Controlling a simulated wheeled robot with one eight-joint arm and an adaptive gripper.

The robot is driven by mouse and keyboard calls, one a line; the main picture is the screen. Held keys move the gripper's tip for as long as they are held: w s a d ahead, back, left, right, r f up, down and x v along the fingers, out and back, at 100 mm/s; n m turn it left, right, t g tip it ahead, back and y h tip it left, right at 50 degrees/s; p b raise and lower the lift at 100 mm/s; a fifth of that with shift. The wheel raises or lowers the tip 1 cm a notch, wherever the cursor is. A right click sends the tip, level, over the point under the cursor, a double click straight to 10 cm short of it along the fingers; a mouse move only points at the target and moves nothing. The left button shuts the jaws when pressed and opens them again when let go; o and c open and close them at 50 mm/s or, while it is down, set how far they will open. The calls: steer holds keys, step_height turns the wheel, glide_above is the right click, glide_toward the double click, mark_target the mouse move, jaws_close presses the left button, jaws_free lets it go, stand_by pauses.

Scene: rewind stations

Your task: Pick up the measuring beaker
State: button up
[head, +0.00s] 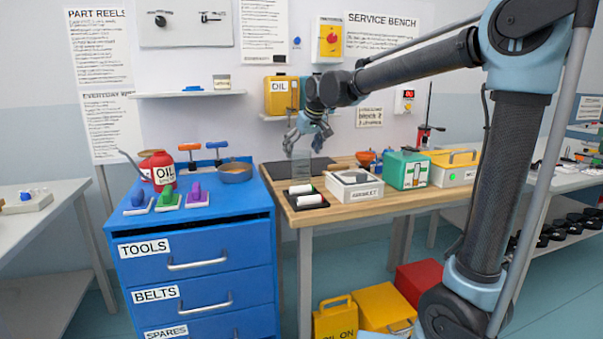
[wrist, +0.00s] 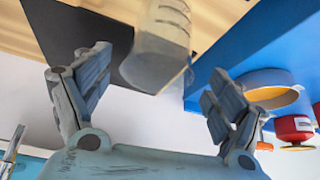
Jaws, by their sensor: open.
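The measuring beaker (head: 301,169) is a clear, faintly marked cup standing on the wooden bench near its left end, behind a black tray with white rollers. In the wrist view the beaker (wrist: 161,50) shows large and translucent at the top middle, beyond the fingertips and roughly between them. My gripper (head: 305,143) hangs just above the beaker in the head view, fingers spread. In the wrist view my gripper (wrist: 157,88) is open and empty, with a finger on each side. Whether a fingertip touches the beaker cannot be told.
The black tray (head: 322,206) with white rollers and a white box (head: 353,198) are close in front. A dark mat (head: 325,166) lies behind. To the left, a blue cabinet (head: 196,255) bears a red oil can (head: 163,172) and a pan (head: 235,175). A green box (head: 408,172) stands right.

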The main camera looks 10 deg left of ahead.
steer(key=shift+x, duration=3.4)
steer(key=shift+w, duration=0.2)
steer(key=shift+c, duration=0.5)
steer(key=c, duration=1.1)
